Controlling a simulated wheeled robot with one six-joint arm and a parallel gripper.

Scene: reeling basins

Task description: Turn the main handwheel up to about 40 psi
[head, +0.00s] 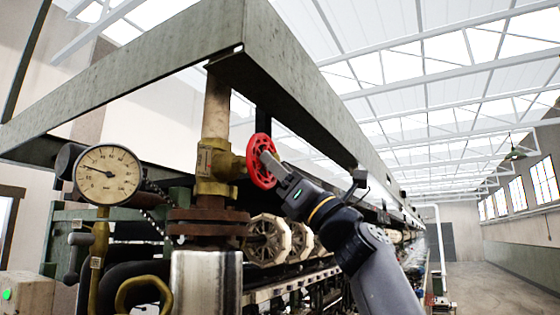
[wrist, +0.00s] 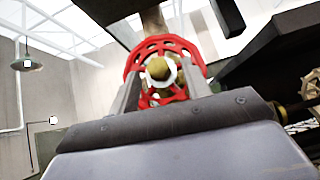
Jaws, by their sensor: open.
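The red handwheel (head: 260,161) sits on a brass valve (head: 213,165) on a vertical pipe. In the wrist view the handwheel (wrist: 163,45) is straight ahead, its brass hub showing in the centre. My gripper (head: 269,160) reaches it from the right, fingertips at the wheel's face. In the wrist view my gripper (wrist: 163,92) is open, with one finger on each side of the hub. I cannot tell whether the fingers touch the wheel. The round pressure gauge (head: 108,174) is left of the valve. Its needle points left and slightly up; the numbers are too small to read surely.
A heavy grey-green steel frame (head: 130,80) runs above the valve and back along the right. Pale spoked reels (head: 268,240) stand behind and below the wheel. A rusty flange (head: 208,221) is under the valve. The floor (head: 495,262) at the right is mostly clear.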

